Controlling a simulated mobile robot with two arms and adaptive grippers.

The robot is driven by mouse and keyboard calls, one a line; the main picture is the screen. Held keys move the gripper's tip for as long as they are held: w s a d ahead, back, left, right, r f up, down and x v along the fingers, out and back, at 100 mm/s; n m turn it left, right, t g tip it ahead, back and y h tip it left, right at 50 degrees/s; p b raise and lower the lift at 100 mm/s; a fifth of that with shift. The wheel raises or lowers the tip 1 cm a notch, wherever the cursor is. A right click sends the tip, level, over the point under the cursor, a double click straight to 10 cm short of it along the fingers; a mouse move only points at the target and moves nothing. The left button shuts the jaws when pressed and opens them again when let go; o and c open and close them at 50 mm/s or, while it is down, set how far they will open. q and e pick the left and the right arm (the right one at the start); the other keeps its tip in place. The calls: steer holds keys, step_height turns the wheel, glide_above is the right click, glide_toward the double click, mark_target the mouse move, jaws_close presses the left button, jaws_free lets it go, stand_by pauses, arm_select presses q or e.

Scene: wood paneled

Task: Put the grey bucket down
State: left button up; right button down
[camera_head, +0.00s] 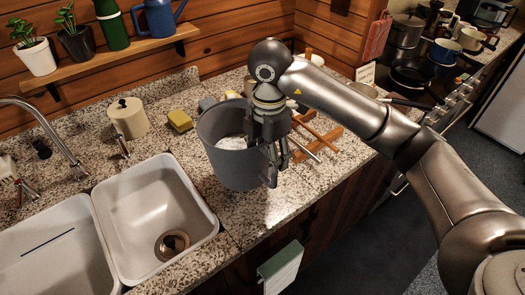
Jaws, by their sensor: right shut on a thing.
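The grey bucket (228,161) is upright at the counter, right of the sink. Its open top faces up and something pale shows inside it. My right gripper (272,176) is at the bucket's right side, shut on its rim and wall. The gripper hides that part of the rim. The bucket's base appears at or just above the granite counter (240,213); I cannot tell whether it touches. My left gripper is not in view.
A double sink (157,214) with a faucet (52,128) lies at the left. A yellow sponge (180,121) and a cream canister (128,117) stand behind. Wooden utensils (318,140) lie right of the bucket. A towel (281,268) hangs at the counter's front.

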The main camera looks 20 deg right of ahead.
steer(key=f+p, duration=0.1)
steer(key=w+f+p, duration=0.1)
steer(key=f, duration=0.1)
steer(key=d+f+p, duration=0.1)
steer(key=f, duration=0.1)
steer(key=shift+w+d+f, duration=0.1)
steer(key=shift+w, duration=0.3)
steer(key=c, duration=0.9)
jaws_free()
steer(key=shift+s+f, duration=0.2)
steer(key=shift+f, duration=0.05)
steer(key=o, duration=0.4)
steer(key=shift+w, duration=0.1)
steer(key=shift+r, duration=0.2)
